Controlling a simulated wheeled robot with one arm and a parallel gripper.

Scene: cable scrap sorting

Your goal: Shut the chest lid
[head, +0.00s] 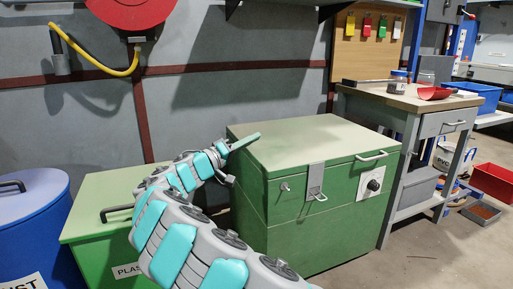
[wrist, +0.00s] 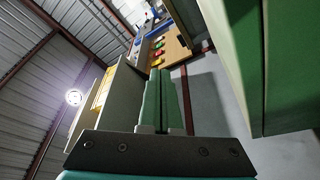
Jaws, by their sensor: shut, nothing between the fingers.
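The green chest (head: 330,225) stands in the middle of the head view, with a latch (head: 316,182), a handle and a dark dial on its front. Its pale-topped lid (head: 310,142) lies flat on the body, and I see no open gap along the front seam. My gripper (head: 256,136) is at the lid's left edge, its green fingers together and empty. I cannot tell whether it touches the lid. In the wrist view, the shut fingers (wrist: 160,78) point up the picture, and a large green surface at the right is probably part of the chest.
A green bin (head: 95,215) and a blue drum (head: 35,225) stand left of the chest. A workbench (head: 410,98) with a red scoop stands close at its right. A red hose reel (head: 130,10) hangs on the wall behind.

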